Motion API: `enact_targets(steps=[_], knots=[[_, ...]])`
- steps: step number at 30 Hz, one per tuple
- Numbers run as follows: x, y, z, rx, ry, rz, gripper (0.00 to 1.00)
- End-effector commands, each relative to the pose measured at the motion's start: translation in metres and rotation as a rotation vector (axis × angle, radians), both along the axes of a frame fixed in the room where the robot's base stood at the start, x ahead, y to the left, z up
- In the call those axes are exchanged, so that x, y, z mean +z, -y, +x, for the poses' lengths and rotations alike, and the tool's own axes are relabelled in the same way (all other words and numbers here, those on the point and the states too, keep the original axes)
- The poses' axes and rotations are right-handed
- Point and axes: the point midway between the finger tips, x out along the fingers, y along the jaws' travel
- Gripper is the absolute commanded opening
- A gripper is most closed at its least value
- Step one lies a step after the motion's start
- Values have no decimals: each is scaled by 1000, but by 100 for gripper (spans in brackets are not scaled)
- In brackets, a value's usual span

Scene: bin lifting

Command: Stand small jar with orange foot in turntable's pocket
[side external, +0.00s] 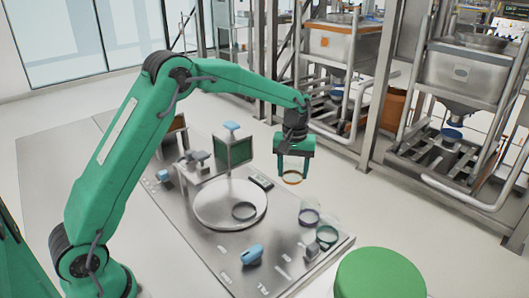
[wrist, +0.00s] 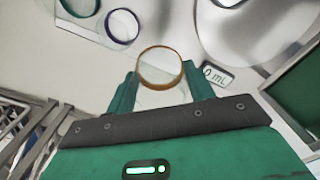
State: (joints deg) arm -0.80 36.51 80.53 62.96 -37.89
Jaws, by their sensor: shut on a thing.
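The small jar with the orange foot (side external: 292,178) is clear glass and hangs upright between the fingers of my gripper (side external: 293,167), above the bench's right side. In the wrist view my gripper (wrist: 162,88) is shut on the jar (wrist: 160,68), with its orange ring facing the camera. The turntable (side external: 212,205) is a pale round disc to the lower left of the held jar, apart from it. A dark ring (side external: 244,211), which looks like the pocket, lies on its near right part. In the wrist view part of the turntable (wrist: 235,42) shows at upper right.
A clear jar with a purple foot (side external: 309,217) and one with a green foot (side external: 327,236) stand at the bench's right. A small "0 mL" display (side external: 262,182) lies near the turntable. A green-panelled box (side external: 235,150) stands behind it. A blue-topped item (side external: 252,254) is in front.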

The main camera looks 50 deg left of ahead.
Motion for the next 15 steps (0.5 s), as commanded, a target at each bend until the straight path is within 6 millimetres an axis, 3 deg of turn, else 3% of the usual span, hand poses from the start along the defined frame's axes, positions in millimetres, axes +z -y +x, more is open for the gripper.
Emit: enact_targets(steps=[15], knots=[[0,-3,-5,0,0,0,28]])
